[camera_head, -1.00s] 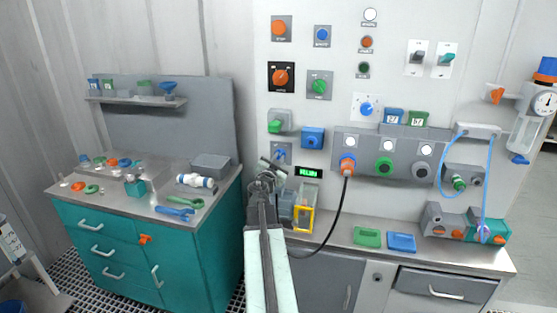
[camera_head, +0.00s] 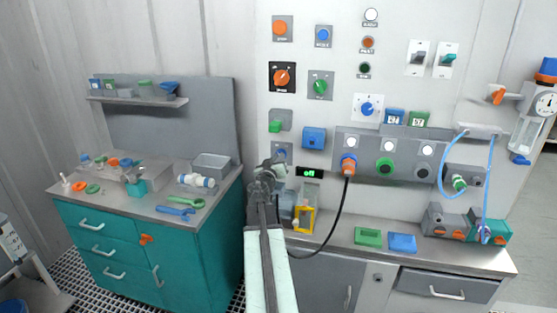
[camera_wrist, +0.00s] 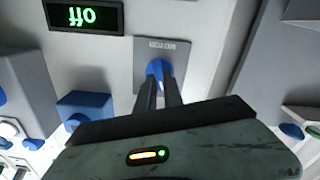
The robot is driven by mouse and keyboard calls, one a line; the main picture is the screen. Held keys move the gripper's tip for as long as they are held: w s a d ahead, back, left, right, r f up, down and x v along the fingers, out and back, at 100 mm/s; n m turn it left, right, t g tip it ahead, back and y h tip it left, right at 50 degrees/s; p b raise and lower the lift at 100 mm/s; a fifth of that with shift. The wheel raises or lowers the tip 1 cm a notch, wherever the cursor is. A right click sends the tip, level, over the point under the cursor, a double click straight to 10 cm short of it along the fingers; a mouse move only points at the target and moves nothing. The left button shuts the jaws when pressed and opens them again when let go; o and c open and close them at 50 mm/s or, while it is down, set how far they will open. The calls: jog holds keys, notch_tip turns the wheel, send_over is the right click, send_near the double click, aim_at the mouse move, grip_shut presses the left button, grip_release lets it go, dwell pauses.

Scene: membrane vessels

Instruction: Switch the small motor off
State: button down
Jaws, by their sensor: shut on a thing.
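The blue motor knob (camera_wrist: 157,68) sits on a grey plate with a small upside-down label in the wrist view. My gripper (camera_wrist: 158,88) is shut on this knob, with one finger on each side of it. In the head view my gripper (camera_head: 270,170) is up against the wall panel, hiding most of the knob. The small black display (camera_head: 310,173) beside it shows green text reading "off"; it also shows, upside down, in the wrist view (camera_wrist: 83,17). The small motor (camera_head: 287,205) stands on the bench behind my arm, partly hidden, with a yellow frame (camera_head: 304,220) beside it.
A blue-fronted box (camera_head: 314,138) sits just above the display. A black cable (camera_head: 341,215) hangs from the orange plug (camera_head: 348,163) down past the yellow frame. Green (camera_head: 368,237) and blue (camera_head: 402,243) trays lie on the bench. A teal cabinet (camera_head: 120,240) stands left.

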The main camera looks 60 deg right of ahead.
jog(key=shift+n, duration=1)
jog(key=c, duration=1.5)
grip_release()
jog(key=shift+o, duration=0.2)
jog(key=v, duration=0.7)
jog(key=shift+a, duration=0.4)
jog(key=shift+s, duration=0.1)
